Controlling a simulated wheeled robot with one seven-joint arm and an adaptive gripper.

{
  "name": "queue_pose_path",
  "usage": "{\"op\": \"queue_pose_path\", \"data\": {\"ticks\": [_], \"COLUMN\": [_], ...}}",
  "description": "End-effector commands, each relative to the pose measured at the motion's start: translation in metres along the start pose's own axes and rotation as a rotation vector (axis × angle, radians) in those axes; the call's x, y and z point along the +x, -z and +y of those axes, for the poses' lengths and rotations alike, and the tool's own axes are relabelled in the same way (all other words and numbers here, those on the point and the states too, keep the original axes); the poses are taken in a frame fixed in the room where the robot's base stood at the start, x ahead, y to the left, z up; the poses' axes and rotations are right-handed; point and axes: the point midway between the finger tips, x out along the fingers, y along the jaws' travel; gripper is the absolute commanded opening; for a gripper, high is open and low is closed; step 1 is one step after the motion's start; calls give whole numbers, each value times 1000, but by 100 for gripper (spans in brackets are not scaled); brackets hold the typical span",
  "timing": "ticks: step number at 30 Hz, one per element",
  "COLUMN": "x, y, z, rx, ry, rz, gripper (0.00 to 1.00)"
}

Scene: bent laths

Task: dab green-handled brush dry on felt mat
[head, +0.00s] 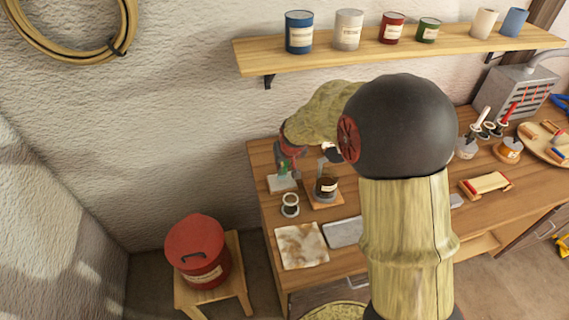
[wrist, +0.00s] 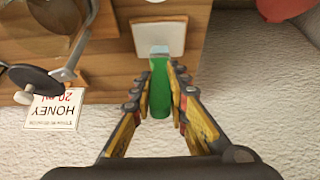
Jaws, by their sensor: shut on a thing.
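My gripper (wrist: 165,82) is shut on the green-handled brush (wrist: 160,98). Its fingers sit on both sides of the green handle. The brush's pale grey-blue end (wrist: 158,52) points away from the wrist and overlaps a small pale square pad (wrist: 157,32), which may be the felt mat. I cannot tell whether the end touches it. In the head view the brush (head: 283,168) is a small green patch over the pad (head: 282,184), at the bench's far left corner. My arm hides part of the bench there.
A dark labelled pot (head: 326,187) on a wooden block stands right of the pad. A small round pot (head: 290,204), a stained cloth (head: 302,246) and a grey slab (head: 344,232) lie nearer. A red bucket (head: 197,250) stands on a stool. A honey card (wrist: 52,110) is beside my gripper.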

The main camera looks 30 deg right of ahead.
Motion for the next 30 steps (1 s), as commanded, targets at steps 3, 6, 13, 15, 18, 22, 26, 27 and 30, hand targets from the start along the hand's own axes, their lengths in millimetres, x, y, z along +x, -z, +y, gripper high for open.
{"op": "queue_pose_path", "data": {"ticks": [3,6,13,15,18,22,26,27,30], "x": [2,2,5,5,6,6,6,6,6], "y": [-1,-1,-2,-3,-3,-3,-3,-3,-3], "z": [0,0,0,0,0,0,0,0,0], "rx": [0,0,0,0,0,0,0,0,0], "ry": [0,0,0,0,0,0,0,0,0], "rz": [0,0,0,0,0,0,0,0,0], "gripper": [0,0,0,0,0,0,0,0,0]}}
